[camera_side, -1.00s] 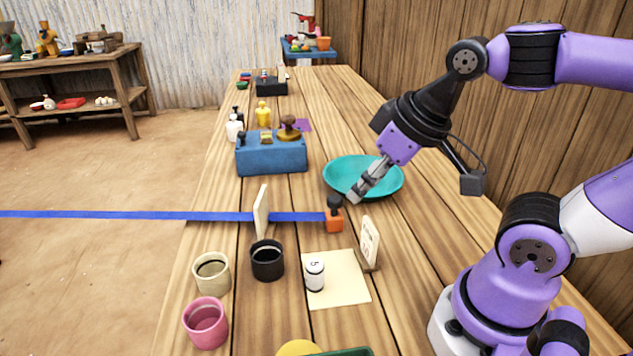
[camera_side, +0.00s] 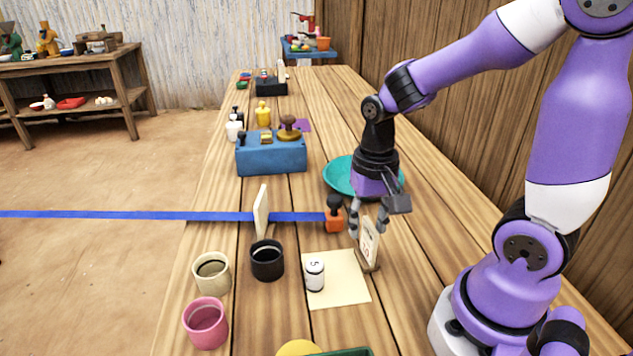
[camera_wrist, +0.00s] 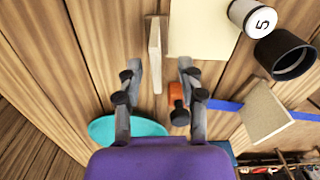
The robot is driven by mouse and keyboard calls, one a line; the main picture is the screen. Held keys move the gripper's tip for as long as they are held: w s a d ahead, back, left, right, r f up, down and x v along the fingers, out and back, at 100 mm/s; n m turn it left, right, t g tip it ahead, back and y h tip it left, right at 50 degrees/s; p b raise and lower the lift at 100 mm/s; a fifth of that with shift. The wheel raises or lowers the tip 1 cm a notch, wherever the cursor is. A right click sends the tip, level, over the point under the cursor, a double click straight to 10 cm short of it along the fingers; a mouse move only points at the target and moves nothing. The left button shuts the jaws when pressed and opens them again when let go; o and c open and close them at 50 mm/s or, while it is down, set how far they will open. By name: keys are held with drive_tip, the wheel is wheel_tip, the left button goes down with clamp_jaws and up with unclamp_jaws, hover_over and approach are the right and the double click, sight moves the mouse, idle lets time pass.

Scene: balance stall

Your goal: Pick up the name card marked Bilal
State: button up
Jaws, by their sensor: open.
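A pale standing name card (camera_side: 370,243) with faint marks on its face is in a small wooden base right of the mat; I cannot read its name. In the wrist view this card (camera_wrist: 155,60) shows nearly edge-on. A second standing card (camera_side: 261,212) is further left, its writing not visible; it also shows in the wrist view (camera_wrist: 265,113). My gripper (camera_side: 369,230) points down over the first card, fingers open. In the wrist view my gripper (camera_wrist: 158,66) has one finger on either side of that card, apart from it.
An orange block with a black knob (camera_side: 334,218) stands close left of my gripper, and a teal bowl (camera_side: 338,178) behind it. A cream mat (camera_side: 345,290) bears a white container marked 5 (camera_side: 315,274). Black (camera_side: 267,262), beige (camera_side: 212,274) and pink (camera_side: 206,324) cups stand left.

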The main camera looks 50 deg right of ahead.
sight(367, 257)
drive_tip(key=f, duration=0.5)
drive_tip(key=shift+s, duration=0.25)
clamp_jaws()
drive_tip(key=shift+r, duration=0.2)
